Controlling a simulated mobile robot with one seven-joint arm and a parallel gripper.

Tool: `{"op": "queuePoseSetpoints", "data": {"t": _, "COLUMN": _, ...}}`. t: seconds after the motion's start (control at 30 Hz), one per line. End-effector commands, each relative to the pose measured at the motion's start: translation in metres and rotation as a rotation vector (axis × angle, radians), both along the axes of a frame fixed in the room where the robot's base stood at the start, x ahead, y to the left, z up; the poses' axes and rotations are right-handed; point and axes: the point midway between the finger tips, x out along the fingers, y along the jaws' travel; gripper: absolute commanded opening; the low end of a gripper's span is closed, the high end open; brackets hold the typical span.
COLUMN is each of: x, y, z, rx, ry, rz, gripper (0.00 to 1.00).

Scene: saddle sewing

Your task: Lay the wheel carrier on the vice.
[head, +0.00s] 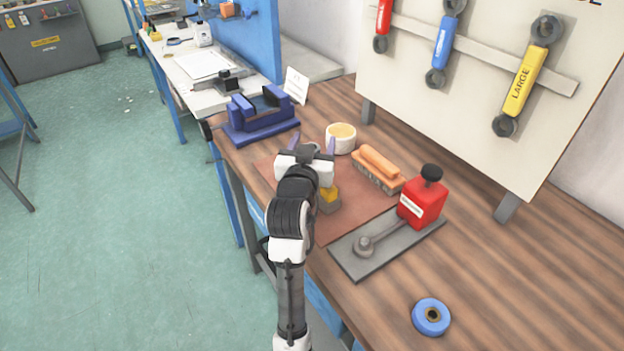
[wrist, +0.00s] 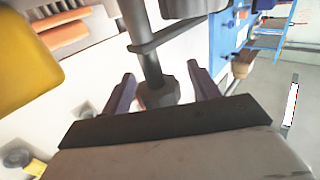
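The blue vice (head: 262,116) stands on its base near the bench's far left corner. My gripper (head: 312,144) is in front of the vice and slightly right of it, over the brown mat. Its two purple fingers are apart. In the wrist view, a dark hexagonal end on a grey rod (wrist: 157,92) shows between the fingers (wrist: 163,88), with narrow gaps at both sides. It may be part of the wheel carrier; I cannot tell for certain. A yellow and grey block (head: 329,196) shows beside my wrist, partly hidden by it. A large yellow surface (wrist: 25,62) is close in the wrist view.
A blue ring (head: 431,318) lies nearer. Coloured tools hang on the upright board (head: 480,95).

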Motion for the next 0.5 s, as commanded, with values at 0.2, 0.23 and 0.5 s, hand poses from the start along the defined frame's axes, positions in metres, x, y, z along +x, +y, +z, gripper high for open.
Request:
{"op": "queuePoseSetpoints", "data": {"t": 0.2, "x": 0.0001, "y": -0.0001, "z": -0.0001, "rx": 0.000, "ry": 0.000, "rz": 0.000, "gripper": 0.32}}
{"op": "queuePoseSetpoints", "data": {"t": 0.23, "x": 0.0001, "y": -0.0001, "z": -0.0001, "rx": 0.000, "ry": 0.000, "rz": 0.000, "gripper": 0.28}}
{"op": "queuePoseSetpoints", "data": {"t": 0.5, "x": 0.0001, "y": -0.0001, "z": 0.0001, "rx": 0.000, "ry": 0.000, "rz": 0.000, "gripper": 0.00}}
